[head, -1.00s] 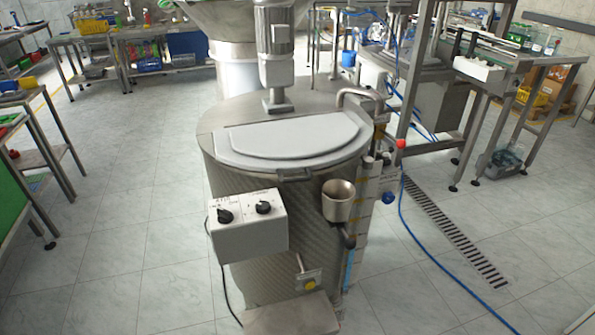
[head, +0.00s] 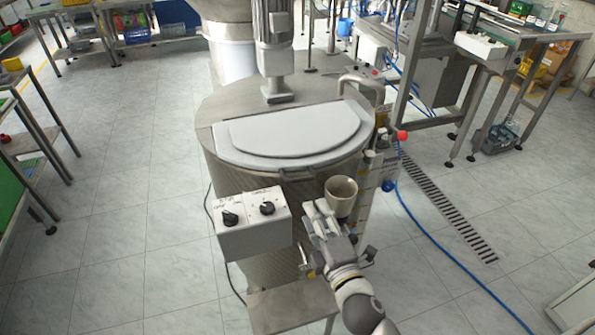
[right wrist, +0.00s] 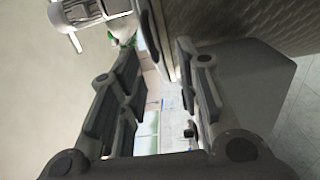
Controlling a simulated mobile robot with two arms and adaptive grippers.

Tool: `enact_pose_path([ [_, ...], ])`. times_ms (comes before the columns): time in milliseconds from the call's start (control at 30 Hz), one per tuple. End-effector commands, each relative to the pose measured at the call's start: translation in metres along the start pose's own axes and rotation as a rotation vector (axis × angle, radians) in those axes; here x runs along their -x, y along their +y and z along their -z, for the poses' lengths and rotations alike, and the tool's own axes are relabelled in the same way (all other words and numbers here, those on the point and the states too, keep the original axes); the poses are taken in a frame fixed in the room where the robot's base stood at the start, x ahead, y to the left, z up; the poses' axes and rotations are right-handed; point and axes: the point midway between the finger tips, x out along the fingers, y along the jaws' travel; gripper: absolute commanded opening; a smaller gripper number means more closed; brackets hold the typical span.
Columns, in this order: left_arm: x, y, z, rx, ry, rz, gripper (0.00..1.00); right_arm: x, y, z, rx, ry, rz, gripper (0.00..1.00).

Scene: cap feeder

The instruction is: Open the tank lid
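The tank (head: 225,180) is a round steel vessel in the middle of the head view. Its light grey, half-round lid (head: 295,135) lies flat and closed on the front of the top. A small handle (head: 297,175) shows at the lid's front edge. My right gripper (head: 319,215) is in front of the tank, below the lid and apart from the handle. In the right wrist view the right gripper (right wrist: 157,70) has its fingers spread with nothing between them. My left gripper is not in view.
A control box (head: 252,220) with two black knobs is left of my right gripper. A metal cup (head: 341,195) is close on its right. A motor (head: 274,45) stands on the tank top behind the lid. A blue hose (head: 440,240) lies on the floor at right.

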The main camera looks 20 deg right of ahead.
Motion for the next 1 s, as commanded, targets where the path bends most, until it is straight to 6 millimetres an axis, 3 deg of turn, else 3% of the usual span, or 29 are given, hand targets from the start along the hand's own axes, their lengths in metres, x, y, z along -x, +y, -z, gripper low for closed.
enact_pose_path([
  [100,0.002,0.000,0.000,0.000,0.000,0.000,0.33,-0.002,0.013,0.000,0.020,-0.002,-0.024,0.32],
  [267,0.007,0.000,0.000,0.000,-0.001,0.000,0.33,-0.018,0.015,0.000,0.021,-0.002,-0.025,0.32],
  [700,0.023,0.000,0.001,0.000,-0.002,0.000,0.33,-0.090,0.016,-0.001,0.018,-0.002,-0.024,0.32],
  [1000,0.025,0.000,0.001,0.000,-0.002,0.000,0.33,-0.107,0.015,0.000,0.017,-0.002,-0.023,0.32],
])
